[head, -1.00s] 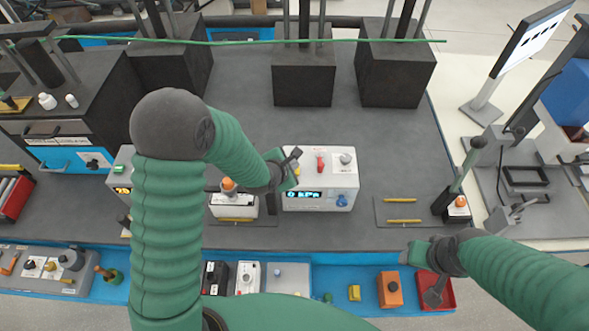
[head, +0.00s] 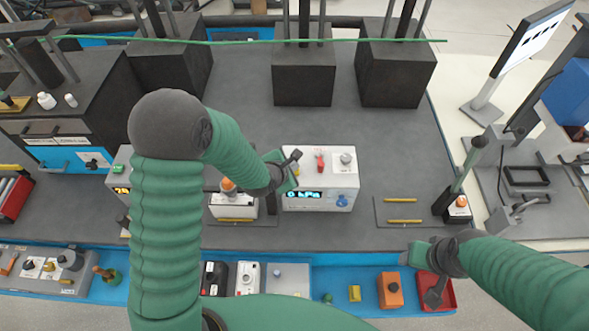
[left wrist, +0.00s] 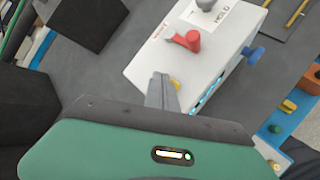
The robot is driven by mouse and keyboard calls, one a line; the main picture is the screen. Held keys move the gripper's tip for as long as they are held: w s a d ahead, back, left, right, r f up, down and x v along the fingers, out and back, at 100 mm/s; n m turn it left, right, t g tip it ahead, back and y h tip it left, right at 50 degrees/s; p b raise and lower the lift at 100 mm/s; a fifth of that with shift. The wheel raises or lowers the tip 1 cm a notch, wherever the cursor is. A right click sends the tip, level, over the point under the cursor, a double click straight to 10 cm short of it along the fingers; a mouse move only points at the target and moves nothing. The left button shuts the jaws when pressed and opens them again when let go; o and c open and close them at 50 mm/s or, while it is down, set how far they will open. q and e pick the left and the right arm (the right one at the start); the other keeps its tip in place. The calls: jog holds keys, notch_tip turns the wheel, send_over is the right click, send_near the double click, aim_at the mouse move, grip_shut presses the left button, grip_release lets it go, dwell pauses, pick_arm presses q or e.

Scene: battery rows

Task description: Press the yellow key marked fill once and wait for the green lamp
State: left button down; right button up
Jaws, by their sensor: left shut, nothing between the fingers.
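The white box (head: 320,195) stands on the dark bench in the middle of the head view, its blue-lit display reading 0 with a pressure unit. The yellow key (left wrist: 175,84) shows partly on its top in the left wrist view, right beside my fingertips; its marking is not legible. My left gripper (head: 293,160) is over the box's left top side; its fingers (left wrist: 161,82) are shut and empty. I cannot tell whether they touch the key. No lit green lamp shows on the box. My right gripper (head: 410,252) is at the lower right, its jaws unclear.
The box also carries a red lever (left wrist: 188,40), a grey knob (head: 346,158) and a blue knob (head: 342,200). A smaller white unit with an orange knob (head: 228,184) stands close to its left. A red tray (head: 447,295) lies near my right gripper.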

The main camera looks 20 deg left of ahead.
pick_arm(q)
jog(key=shift+f+b, duration=0.3)
jog(key=shift+f, duration=0.1)
jog(key=shift+r, duration=0.1)
dwell(0.5)
jog(key=shift+r+p, duration=0.75)
notch_tip(320, 180, up, 5)
jog(key=p, duration=0.4)
jog(key=shift+r, duration=0.1)
dwell(0.4)
